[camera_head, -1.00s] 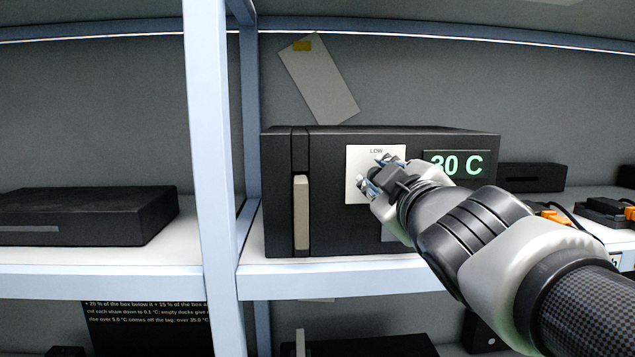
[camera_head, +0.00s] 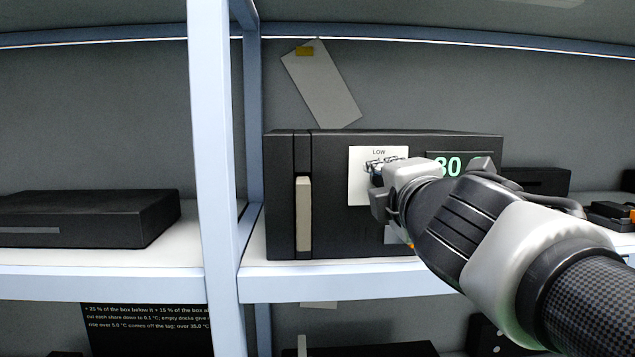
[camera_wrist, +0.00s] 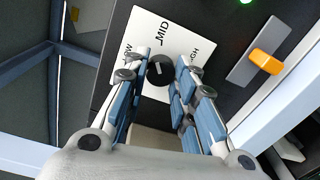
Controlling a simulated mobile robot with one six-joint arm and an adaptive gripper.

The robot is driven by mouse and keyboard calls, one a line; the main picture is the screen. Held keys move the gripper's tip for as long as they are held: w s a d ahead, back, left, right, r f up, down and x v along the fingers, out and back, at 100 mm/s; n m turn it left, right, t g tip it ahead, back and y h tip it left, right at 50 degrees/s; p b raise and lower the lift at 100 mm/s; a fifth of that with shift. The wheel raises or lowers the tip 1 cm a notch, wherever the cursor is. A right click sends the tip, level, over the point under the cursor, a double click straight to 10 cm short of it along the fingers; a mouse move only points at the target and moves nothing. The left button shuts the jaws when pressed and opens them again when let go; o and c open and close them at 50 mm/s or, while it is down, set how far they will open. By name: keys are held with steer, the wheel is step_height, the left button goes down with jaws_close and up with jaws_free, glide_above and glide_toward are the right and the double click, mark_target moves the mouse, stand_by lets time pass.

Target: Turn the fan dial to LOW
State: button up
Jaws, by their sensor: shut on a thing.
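The fan dial (camera_wrist: 160,71) is a round black knob with a pale mark, on a white panel (camera_head: 361,190) at the front of a black box (camera_head: 284,196). In the wrist view the panel's labels read LOW at left, MID in the middle and HIGH at right. I cannot tell for sure which label the mark points to. My gripper (camera_wrist: 158,84) has its fingers on both sides of the dial and is shut on it. In the head view my gripper (camera_head: 374,169) covers the dial; only LOW shows above it.
A green-lit temperature display (camera_head: 447,167) right of the panel is partly hidden by my arm. A pale handle (camera_head: 304,214) is on the box's left. An orange switch (camera_wrist: 266,62) is near the dial. A blue-white shelf post (camera_head: 213,150) stands at left.

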steer(key=n+b, duration=0.1)
steer(key=n, duration=0.9)
steer(key=shift+f, duration=0.1)
stand_by(0.6)
steer(key=o, duration=1.1)
steer(key=s, duration=1.2)
steer(key=shift+a, duration=0.15)
